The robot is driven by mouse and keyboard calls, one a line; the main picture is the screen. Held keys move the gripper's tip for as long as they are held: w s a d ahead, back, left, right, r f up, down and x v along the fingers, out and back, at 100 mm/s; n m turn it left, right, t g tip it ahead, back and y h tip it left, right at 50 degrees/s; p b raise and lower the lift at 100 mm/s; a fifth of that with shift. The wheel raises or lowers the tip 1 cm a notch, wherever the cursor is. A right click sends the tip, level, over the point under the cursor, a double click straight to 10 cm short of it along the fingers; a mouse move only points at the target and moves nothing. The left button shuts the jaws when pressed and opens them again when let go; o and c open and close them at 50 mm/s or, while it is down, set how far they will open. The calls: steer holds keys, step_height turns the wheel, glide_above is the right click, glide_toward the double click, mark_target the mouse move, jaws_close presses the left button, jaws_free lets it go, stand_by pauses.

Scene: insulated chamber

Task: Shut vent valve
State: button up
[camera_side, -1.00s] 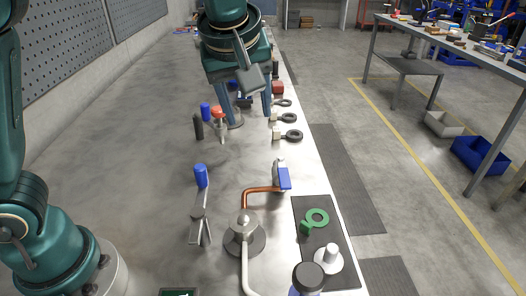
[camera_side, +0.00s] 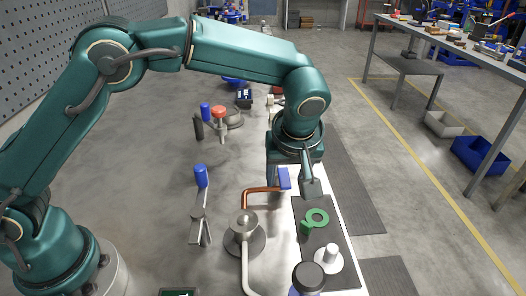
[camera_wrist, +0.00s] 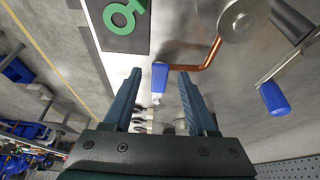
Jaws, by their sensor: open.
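A valve with a blue handle (camera_side: 284,179) stands at the end of a bent copper pipe (camera_side: 260,190) in the side view. The pipe joins a round grey metal fitting (camera_side: 245,238). In the wrist view the blue handle (camera_wrist: 159,77) shows between my fingertips, with the copper pipe (camera_wrist: 205,58) running to the right. My gripper (camera_wrist: 160,74) is open and empty, with one finger on each side of the handle in the picture. I cannot tell its height above the handle. My wrist partly hides the valve's far side in the side view.
A second blue-tipped lever (camera_side: 201,176) stands on a grey bracket to the left. A green ring key (camera_side: 316,218) lies on a dark mat (camera_side: 308,240) to the right. A red-topped post (camera_side: 219,112) stands farther back. A dark-capped cylinder (camera_side: 308,277) stands in front.

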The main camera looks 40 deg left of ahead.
jaws_close()
stand_by(1.4)
